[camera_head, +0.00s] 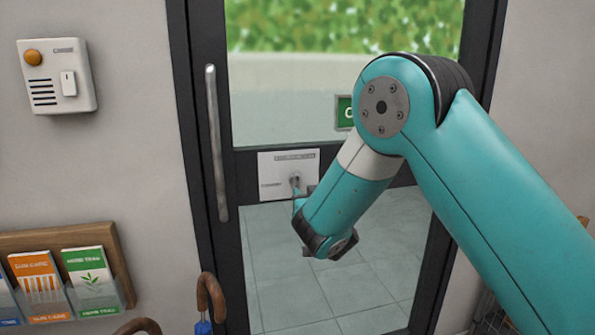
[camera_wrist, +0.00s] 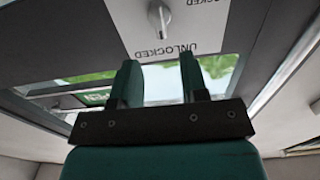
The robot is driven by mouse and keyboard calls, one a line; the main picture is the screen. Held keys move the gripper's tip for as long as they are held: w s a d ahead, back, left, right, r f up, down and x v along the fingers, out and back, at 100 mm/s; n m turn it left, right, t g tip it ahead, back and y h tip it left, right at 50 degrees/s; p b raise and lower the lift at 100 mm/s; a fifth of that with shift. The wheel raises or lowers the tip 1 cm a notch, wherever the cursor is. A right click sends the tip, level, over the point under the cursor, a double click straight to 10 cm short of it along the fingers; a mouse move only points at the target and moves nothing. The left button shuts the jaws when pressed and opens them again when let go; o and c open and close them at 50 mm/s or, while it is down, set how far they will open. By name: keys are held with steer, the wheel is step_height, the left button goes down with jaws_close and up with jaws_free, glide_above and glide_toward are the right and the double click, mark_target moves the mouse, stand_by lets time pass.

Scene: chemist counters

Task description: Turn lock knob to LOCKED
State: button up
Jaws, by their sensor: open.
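The lock knob (camera_wrist: 158,18) is a small grey grip on a white plate (camera_wrist: 125,22) on the glass door. In the wrist view it lies nearly upright in line with the upside-down word UNLOCKED; the word LOCKED is partly cut off at the upper right. In the head view the plate (camera_head: 270,166) and knob (camera_head: 295,180) show beside my arm's end. My gripper (camera_wrist: 160,74) is open and empty, its two fingers apart, with the knob beyond the gap and apparently not between them. In the head view my wrist hides most of the gripper.
A long vertical door handle (camera_head: 216,142) is left of the plate. A wall box (camera_head: 57,76) with an orange button is at upper left. A leaflet rack (camera_head: 115,262) and brown hooked handles (camera_head: 211,296) are at lower left. A green sign (camera_head: 344,112) hangs behind my arm.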

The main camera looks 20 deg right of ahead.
mark_target(298, 182)
steer(key=w+p, duration=0.3)
steer(key=w, duration=0.6)
steer(key=shift+w, duration=0.15)
jaws_close()
